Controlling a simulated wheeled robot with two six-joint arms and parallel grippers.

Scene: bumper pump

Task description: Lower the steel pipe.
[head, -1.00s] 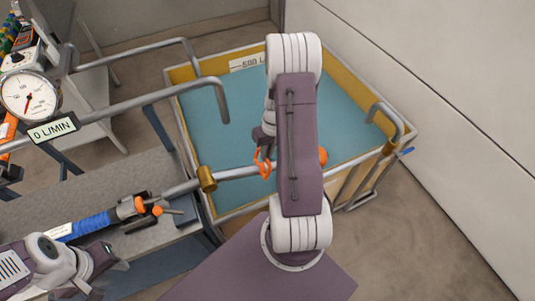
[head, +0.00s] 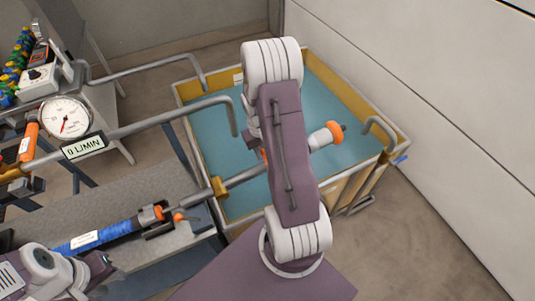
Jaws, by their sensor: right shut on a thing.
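The steel pipe (head: 242,177) runs from the grey bench through a brass collar (head: 218,187) and out over the blue-floored tank (head: 205,140). My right arm crosses it and hides its middle. A white piece with an orange band and dark tip (head: 325,137) shows beyond the arm, roughly in line with the pipe; I cannot tell what it belongs to. My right gripper (head: 263,155) is mostly hidden, with only a bit of orange showing, and is shut on the pipe. My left gripper (head: 103,263) is at the lower left, below a blue hose (head: 95,240); its jaw opening is unclear.
A gauge (head: 65,118) and a "0 L/MIN" sign (head: 83,147) stand at left. A bent grey tube (head: 160,122) reaches over the tank, with another behind it. The tank has a yellow inner wall (head: 345,92). A pale wall (head: 420,80) closes off the right.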

